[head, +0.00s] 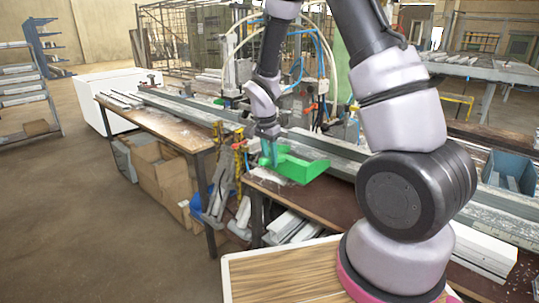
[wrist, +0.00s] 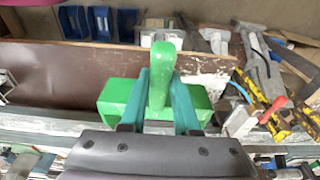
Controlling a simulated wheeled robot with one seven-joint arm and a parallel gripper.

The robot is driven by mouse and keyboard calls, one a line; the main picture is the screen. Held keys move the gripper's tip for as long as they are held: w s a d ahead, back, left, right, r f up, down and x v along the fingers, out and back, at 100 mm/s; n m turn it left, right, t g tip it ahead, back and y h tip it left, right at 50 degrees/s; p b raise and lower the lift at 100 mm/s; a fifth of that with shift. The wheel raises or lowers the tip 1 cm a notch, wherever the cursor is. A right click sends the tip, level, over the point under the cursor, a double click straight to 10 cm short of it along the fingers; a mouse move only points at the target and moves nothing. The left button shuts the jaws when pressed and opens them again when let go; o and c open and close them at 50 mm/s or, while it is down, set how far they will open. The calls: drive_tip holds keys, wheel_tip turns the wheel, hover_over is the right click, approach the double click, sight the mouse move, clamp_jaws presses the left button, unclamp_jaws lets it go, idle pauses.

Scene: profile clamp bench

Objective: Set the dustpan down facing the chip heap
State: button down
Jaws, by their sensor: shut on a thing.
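The green dustpan (head: 305,166) is over the front part of the brown bench in the head view, its wide pan reaching right from my gripper (head: 268,153). In the wrist view the dustpan's rounded handle (wrist: 161,68) stands between the two teal fingers of my gripper (wrist: 160,88), which are shut on it. The pan body (wrist: 114,97) shows on both sides of the fingers. I cannot tell whether the pan touches the bench. No chip heap can be clearly made out; a pale patch (head: 265,177) lies on the bench beside the dustpan.
Long grey metal profiles (head: 345,168) run along the bench behind the dustpan. The brown bench top (head: 330,198) has bare room in front of it. Yellow and blue clamps (head: 238,155) stand at the left, and a blue bin (head: 510,170) is at the right.

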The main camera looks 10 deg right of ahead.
wheel_tip(320, 180, down, 7)
drive_tip(key=w+d, duration=0.1)
drive_tip(key=d, duration=0.1)
drive_tip(key=shift+w, duration=0.2)
drive_tip(key=shift+r, duration=0.1)
idle(0.4)
unclamp_jaws()
drive_tip(key=shift+s+a, duration=0.1)
drive_tip(key=s+a+r, duration=0.3)
drive_tip(key=s+a, duration=0.3)
drive_tip(key=a, duration=0.2)
drive_tip(key=shift+s+a+r, duration=0.2)
drive_tip(key=shift+a+r, duration=0.05)
drive_tip(key=shift+a, duration=0.1)
idle(0.8)
